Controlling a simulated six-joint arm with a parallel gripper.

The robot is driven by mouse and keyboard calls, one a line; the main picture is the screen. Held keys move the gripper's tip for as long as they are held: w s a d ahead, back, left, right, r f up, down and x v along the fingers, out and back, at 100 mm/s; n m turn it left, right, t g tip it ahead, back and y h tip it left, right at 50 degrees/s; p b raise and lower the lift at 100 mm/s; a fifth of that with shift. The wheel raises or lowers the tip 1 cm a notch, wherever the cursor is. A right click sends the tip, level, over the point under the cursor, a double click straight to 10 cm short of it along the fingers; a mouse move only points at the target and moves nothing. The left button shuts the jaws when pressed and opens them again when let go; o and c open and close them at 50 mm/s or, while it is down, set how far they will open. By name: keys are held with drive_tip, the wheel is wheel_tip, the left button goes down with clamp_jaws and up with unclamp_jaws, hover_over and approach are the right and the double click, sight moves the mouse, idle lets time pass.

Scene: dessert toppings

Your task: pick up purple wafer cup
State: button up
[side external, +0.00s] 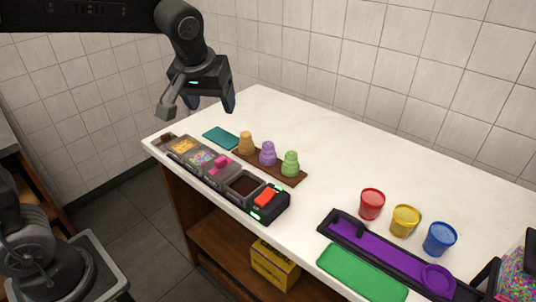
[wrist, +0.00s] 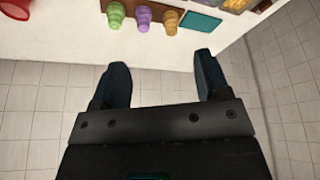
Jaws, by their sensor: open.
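The purple wafer cup (side external: 268,153) stands on a brown wooden board (side external: 299,178), between an orange-tan cup (side external: 246,142) on its left and a green cup (side external: 290,163) on its right. In the wrist view the purple cup (wrist: 143,18) is near the top edge, between the green cup (wrist: 116,15) and the tan cup (wrist: 171,20). My gripper (side external: 212,108) is above the far left end of the counter, away from the cups. In the wrist view its two fingers (wrist: 163,82) are spread apart with nothing between them.
A toppings tray (side external: 222,181) with several compartments runs along the counter's front edge. A teal mat (side external: 220,138) lies left of the cups. Red (side external: 371,204), yellow (side external: 405,220) and blue (side external: 439,239) tubs stand at right, near a purple tray (side external: 385,256) and green mat (side external: 362,272). The counter behind the cups is clear.

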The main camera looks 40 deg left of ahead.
drive_tip(key=w+d+f+n+y, duration=0.1)
drive_tip(key=w+f+n, duration=0.3)
drive_tip(key=w, duration=0.7)
drive_tip(key=n+g+y, duration=0.1)
drive_tip(key=n, duration=0.1)
approach(268, 143)
drive_tip(key=x, duration=0.4)
drive_tip(key=shift+s+d+f, duration=0.1)
drive_tip(key=shift+s+d, duration=0.05)
drive_tip(key=shift+d, duration=0.25)
drive_tip(key=shift+a+x, duration=0.15)
drive_tip(key=shift+x, duration=1.45)
drive_tip(key=shift+a+x, duration=0.15)
drive_tip(key=shift+x, duration=1.45)
drive_tip(key=shift+c, duration=0.5)
drive_tip(key=c, duration=0.7)
